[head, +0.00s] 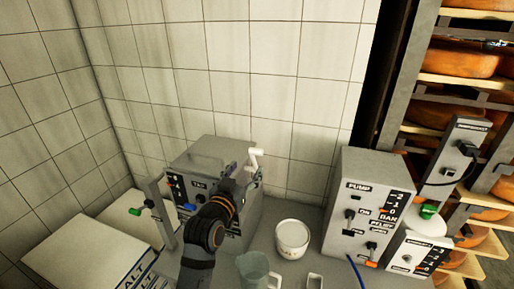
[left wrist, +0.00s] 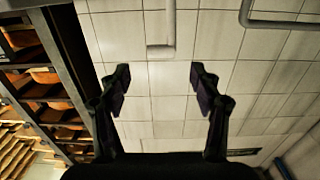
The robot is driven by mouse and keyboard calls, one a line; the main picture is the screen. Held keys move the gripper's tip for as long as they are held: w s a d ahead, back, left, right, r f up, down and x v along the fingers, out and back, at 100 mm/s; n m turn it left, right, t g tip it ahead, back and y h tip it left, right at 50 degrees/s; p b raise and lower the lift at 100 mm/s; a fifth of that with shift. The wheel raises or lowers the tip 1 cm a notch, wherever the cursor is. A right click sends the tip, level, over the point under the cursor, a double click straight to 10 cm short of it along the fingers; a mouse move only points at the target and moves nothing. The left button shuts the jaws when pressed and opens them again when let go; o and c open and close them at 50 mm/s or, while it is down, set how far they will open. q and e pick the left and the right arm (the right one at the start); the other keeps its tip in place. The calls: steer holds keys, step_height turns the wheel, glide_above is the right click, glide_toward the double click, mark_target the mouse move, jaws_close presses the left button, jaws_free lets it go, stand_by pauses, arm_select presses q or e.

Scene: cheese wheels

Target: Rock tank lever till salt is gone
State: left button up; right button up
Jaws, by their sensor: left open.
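The grey tank (head: 212,160) stands on the counter near the wall corner. A white lever handle (head: 255,158) sticks up at its right side. My left gripper (head: 240,186) is in front of the tank's right side, just below the handle, and my arm hides part of the tank front. In the left wrist view my left gripper (left wrist: 160,90) is open, with nothing between its fingertips. A pale bar (left wrist: 160,28) hangs ahead of the fingers there; I cannot tell if it is the lever. The tank's inside is hidden, so no salt in it shows. My right gripper is not in view.
A white tub (head: 292,240) and a clear jug (head: 253,268) stand on the counter. A pump box (head: 362,200) with switches stands to the right. White boxes marked SALT (head: 85,255) are at the left. Cheese shelves (head: 460,80) rise at the right.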

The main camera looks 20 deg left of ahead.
mark_target(255, 150)
arm_select(q)
steer(key=w+p, duration=0.1)
steer(key=w, duration=0.2)
steer(key=w+r+p, duration=0.1)
steer(key=w, duration=0.2)
steer(key=w+p, duration=0.1)
steer(key=w, duration=0.2)
steer(key=shift+w+d+r, duration=0.1)
steer(key=shift+w+r, duration=0.1)
steer(key=shift+w, duration=0.05)
steer(key=shift+w+f, duration=0.1)
steer(key=shift+w, duration=0.25)
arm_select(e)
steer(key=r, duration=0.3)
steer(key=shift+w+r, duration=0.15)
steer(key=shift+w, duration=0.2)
arm_select(q)
jaws_close()
